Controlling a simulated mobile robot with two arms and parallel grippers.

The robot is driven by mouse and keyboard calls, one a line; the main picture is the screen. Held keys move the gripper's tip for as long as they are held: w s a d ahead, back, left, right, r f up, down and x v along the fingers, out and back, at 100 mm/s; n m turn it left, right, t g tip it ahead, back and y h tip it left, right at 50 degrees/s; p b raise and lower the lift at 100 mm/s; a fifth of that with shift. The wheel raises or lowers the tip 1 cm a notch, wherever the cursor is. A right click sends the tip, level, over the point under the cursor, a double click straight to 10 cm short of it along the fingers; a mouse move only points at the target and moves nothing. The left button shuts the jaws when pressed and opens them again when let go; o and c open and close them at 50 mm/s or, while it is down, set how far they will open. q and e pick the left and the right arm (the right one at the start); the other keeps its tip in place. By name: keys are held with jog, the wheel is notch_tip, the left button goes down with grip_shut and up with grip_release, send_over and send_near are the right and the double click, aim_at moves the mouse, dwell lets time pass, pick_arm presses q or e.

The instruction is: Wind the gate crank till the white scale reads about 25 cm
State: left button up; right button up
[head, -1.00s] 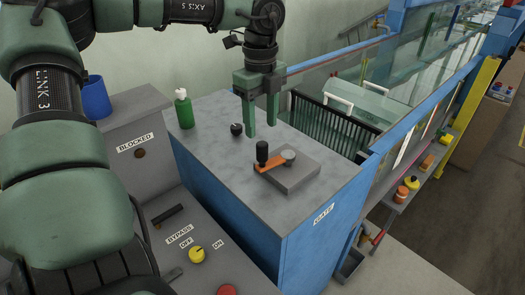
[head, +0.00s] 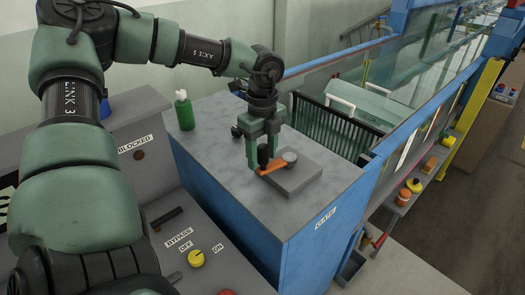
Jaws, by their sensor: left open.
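The gate crank (head: 274,167) has an orange arm and a black upright knob (head: 263,157), on a grey plate (head: 300,180) on top of the blue GATE cabinet (head: 325,218). The arm points left from its round grey hub (head: 289,157). My left gripper (head: 262,160) points down over the crank with its fingers open, one on each side of the black knob. I cannot tell whether either finger touches the knob. I cannot make out the white scale. My right gripper is not in view.
A green bottle (head: 184,112) stands at the back left of the cabinet top. A control desk with a yellow BYPASS knob (head: 196,258) and a BLOCKED label (head: 135,143) is at the left. The glass flume with blue rails (head: 425,95) runs to the back right. The cabinet top's front is clear.

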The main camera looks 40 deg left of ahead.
pick_arm(q)
jog(key=shift+r, duration=0.1)
grip_shut()
dwell(1.3)
